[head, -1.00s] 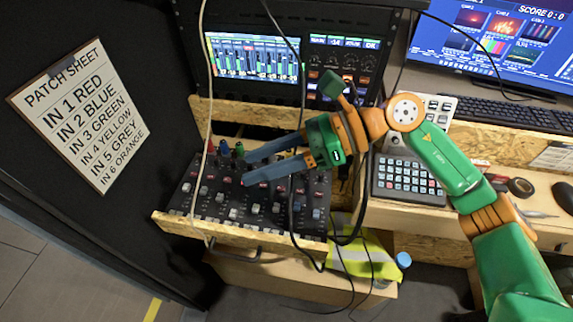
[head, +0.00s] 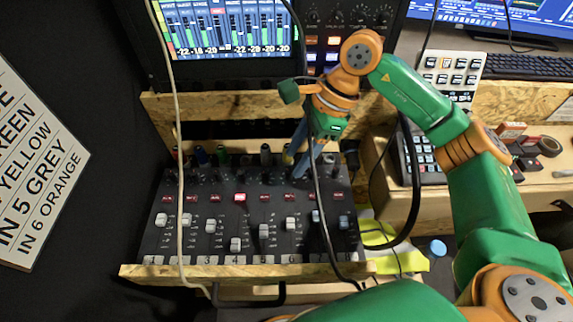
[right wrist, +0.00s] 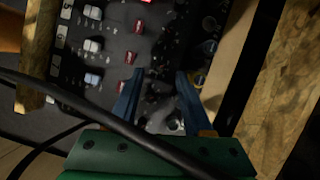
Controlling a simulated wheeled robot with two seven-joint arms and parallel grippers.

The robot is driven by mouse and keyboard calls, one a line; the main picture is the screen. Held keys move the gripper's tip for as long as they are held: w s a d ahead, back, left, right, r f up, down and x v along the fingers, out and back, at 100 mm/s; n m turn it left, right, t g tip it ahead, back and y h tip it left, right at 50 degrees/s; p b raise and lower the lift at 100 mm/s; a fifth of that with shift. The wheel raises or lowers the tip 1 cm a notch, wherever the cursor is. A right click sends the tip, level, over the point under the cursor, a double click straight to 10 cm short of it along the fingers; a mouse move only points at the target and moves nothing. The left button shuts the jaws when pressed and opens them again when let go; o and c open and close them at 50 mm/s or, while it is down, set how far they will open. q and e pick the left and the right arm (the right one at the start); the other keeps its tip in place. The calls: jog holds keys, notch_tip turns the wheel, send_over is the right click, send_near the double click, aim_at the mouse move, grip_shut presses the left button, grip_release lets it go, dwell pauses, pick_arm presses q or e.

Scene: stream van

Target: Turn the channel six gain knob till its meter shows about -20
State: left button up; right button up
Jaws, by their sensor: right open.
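The mixer (head: 218,225) lies on a wooden shelf, with numbered channels, faders, red buttons and rows of small dark knobs. The channel six fader (head: 290,223) is visible. The channel six gain knob cannot be made out; my right gripper's fingers cover that part of the knob rows. My right gripper (head: 302,172) points down over the upper right of the mixer. In the right wrist view its two blue fingers (right wrist: 160,74) are apart, with dark panel between them. I cannot tell whether they touch a knob. The meter screen (head: 225,30) shows green bars and readings around -18 to -22; channel six's is unclear.
A white cable (head: 178,130) hangs over the mixer's left side, and a black cable (head: 318,205) crosses near my gripper. A thick black cable (head: 415,190) loops at the right. The patch sheet (head: 30,170) is at the left; a keypad (head: 445,75) stands at the right.

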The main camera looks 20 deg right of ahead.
aim_at(290, 171)
jog(key=x, duration=0.3)
jog(key=shift+s+a+f, duration=0.1)
jog(key=shift+f, duration=0.1)
grip_shut()
jog(key=m+t+b, duration=0.1)
jog(key=m+b, duration=0.1)
jog(key=m, duration=0.1)
jog(key=shift+f, duration=0.1)
jog(key=shift+s+m+t+h+b, duration=0.15)
jog(key=shift+m+t+b, duration=0.3)
jog(key=shift+m, duration=0.55)
jog(key=shift+w+m+t+h+b, duration=0.1)
jog(key=shift+m+t+h+b, duration=0.2)
jog(key=shift+m+b, duration=0.5)
jog(key=shift+m, duration=0.3)
grip_release()
